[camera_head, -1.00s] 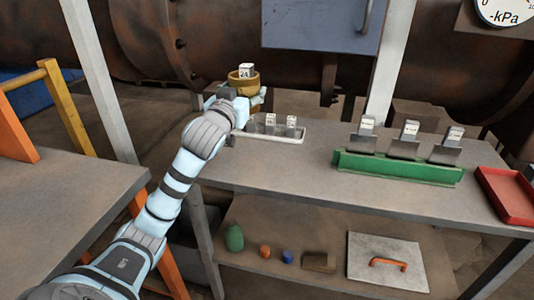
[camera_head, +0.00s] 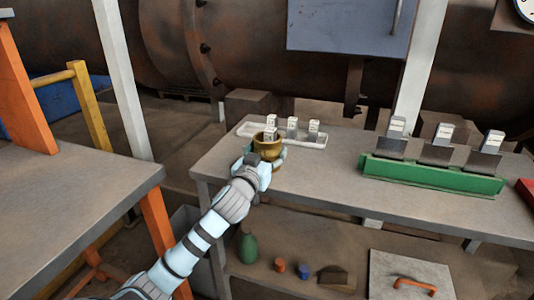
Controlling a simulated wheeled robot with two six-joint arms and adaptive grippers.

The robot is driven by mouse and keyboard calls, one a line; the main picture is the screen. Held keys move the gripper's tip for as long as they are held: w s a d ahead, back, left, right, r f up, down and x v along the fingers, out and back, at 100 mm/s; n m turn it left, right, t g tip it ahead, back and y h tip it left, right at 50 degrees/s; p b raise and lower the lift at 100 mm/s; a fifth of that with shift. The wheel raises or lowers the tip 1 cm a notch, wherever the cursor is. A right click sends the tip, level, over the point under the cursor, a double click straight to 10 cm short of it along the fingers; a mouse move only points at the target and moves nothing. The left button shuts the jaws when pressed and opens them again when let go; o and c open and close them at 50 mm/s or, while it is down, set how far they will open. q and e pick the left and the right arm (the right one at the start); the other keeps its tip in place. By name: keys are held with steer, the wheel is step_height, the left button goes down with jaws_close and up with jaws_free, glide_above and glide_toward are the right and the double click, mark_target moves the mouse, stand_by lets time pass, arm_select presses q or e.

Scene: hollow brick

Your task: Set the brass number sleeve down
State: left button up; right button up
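The brass number sleeve (camera_head: 266,147) is a round, cup-like ring with a pale number block (camera_head: 269,134) standing up in it. My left gripper (camera_head: 265,156) has its fingers around the sleeve, one on each side, and appears shut on it. The sleeve is upright at the left end of the grey bench (camera_head: 330,180), just in front of the white tray (camera_head: 312,142). I cannot tell whether its base touches the bench top, because the gripper hides it. My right gripper is not in view.
Several pale number blocks stand in the white tray. A green rack (camera_head: 430,178) with three tilted plates and blocks stands to the right, and a red tray (camera_head: 527,188) is at the right edge. The bench between sleeve and rack is clear.

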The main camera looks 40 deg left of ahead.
arm_select(q)
steer(key=shift+o, duration=1.4)
steer(key=shift+r, duration=0.1)
steer(key=shift+s+d, duration=0.1)
steer(key=shift+s, duration=0.3)
steer(key=p+v, duration=0.2)
steer(key=v, duration=0.9)
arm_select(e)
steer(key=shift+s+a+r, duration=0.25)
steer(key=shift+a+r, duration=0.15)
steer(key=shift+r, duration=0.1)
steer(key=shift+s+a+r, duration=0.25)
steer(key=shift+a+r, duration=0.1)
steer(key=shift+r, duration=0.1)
arm_select(q)
steer(key=shift+s, duration=0.1)
